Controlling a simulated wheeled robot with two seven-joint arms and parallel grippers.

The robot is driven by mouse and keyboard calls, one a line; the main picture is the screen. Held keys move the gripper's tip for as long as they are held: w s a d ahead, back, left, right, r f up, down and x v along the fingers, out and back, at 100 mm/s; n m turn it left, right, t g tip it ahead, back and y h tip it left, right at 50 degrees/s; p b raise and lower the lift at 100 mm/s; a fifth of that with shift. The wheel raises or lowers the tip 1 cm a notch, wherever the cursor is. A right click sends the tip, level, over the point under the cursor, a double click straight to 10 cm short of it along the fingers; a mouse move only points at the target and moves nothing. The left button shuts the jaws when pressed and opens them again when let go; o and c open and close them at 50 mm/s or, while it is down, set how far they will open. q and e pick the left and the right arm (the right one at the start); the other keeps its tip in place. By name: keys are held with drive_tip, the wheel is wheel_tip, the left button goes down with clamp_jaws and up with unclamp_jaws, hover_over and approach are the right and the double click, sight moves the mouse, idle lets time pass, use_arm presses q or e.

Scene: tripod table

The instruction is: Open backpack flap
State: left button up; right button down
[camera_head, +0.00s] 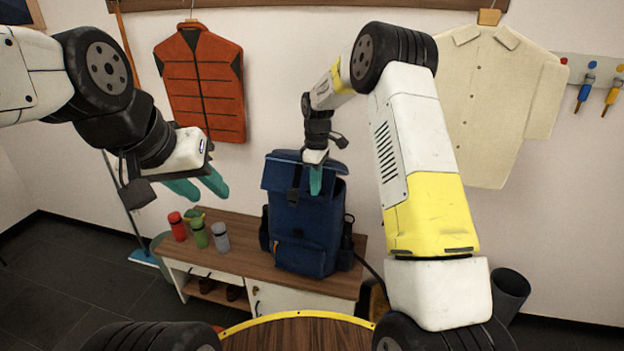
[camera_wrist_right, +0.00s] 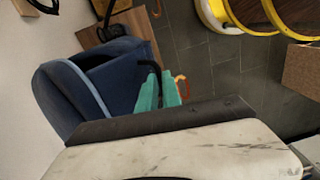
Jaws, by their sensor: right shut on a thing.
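The dark blue backpack (camera_head: 300,235) stands upright on the wooden top of a low bench. Its flap (camera_head: 283,175) has a light blue trim line and a black buckle strap (camera_head: 293,197) at the front. The flap looks partly lifted, and a dark gap shows beside it in the right wrist view. My right gripper (camera_head: 316,180) is shut on the flap near its front edge; its teal fingers also show in the right wrist view (camera_wrist_right: 160,90). The exact grip is partly hidden. My left gripper (camera_head: 198,187) is open and empty, left of the backpack and apart from it.
An orange vest (camera_head: 203,85) and a cream shirt (camera_head: 500,105) hang behind. A round table edge (camera_head: 300,335) lies in front.

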drive_tip(key=c, duration=1.5)
unclamp_jaws()
drive_tip(key=shift+w+d+r, duration=0.1)
drive_tip(key=shift+r, duration=1.85)
drive_tip(key=shift+w+r, duration=0.1)
drive_tip(key=shift+r, duration=1.85)
